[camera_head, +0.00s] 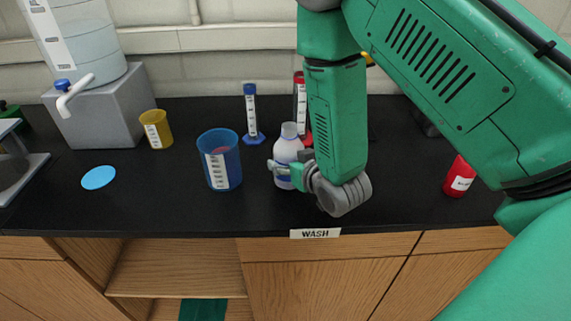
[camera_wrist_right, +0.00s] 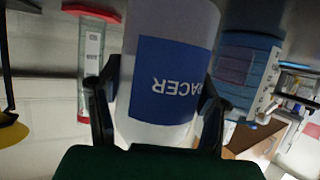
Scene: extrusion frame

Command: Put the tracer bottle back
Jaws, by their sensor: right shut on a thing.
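The tracer bottle (camera_head: 288,150) is white with a blue label and a pale cap, and it stands upright at the middle of the black counter. My right gripper (camera_head: 287,171) is shut around its lower part from the right. In the right wrist view the bottle (camera_wrist_right: 172,35) is between the two fingers (camera_wrist_right: 160,100), its label reading "RACER" upside down. I cannot tell whether its base touches the counter. A light blue disc (camera_head: 98,177) lies flat at the left. A "WASH" label (camera_head: 315,233) is on the counter's front edge. My left gripper is not in view.
A blue beaker (camera_head: 219,160) stands just left of the bottle. Blue (camera_head: 251,112) and red (camera_head: 300,100) cylinders stand behind it. A yellow beaker (camera_head: 156,130) and a grey stand (camera_head: 105,105) with a water tank are at left. A red bottle (camera_head: 460,177) is at right.

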